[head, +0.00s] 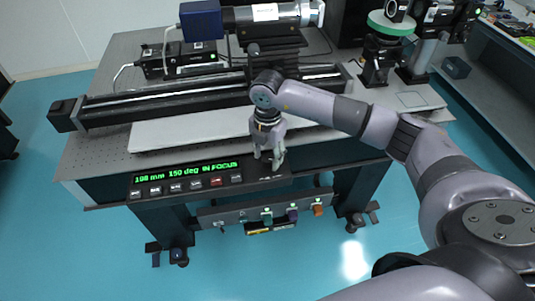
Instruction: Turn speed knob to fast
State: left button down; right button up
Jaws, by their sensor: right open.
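A black control panel (250,182) runs along the front edge of the optical table. Its green display (186,172) reads "108 mm 150 deg IN FOCUS", with a row of several buttons (187,187) below it. My right gripper (270,163) is open and points down over the right part of this panel, to the right of the display. I cannot make out a speed knob; the gripper may cover it. Small pale marks (272,178) show on the panel just below the fingertips. Whether the fingers touch anything is unclear. My left gripper is not in view.
A lower front strip (240,216) carries small coloured parts, including teal (267,214) and orange (318,210) ones. A long black rail (165,103) and a blue-ended cylinder (201,20) stand behind the gripper. A green-ringed device (391,23) stands at the back right.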

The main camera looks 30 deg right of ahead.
aim_at(268, 158)
jog(key=shift+r, duration=0.1)
notch_tip(268, 158, up, 12)
dwell(0.5)
dwell(0.4)
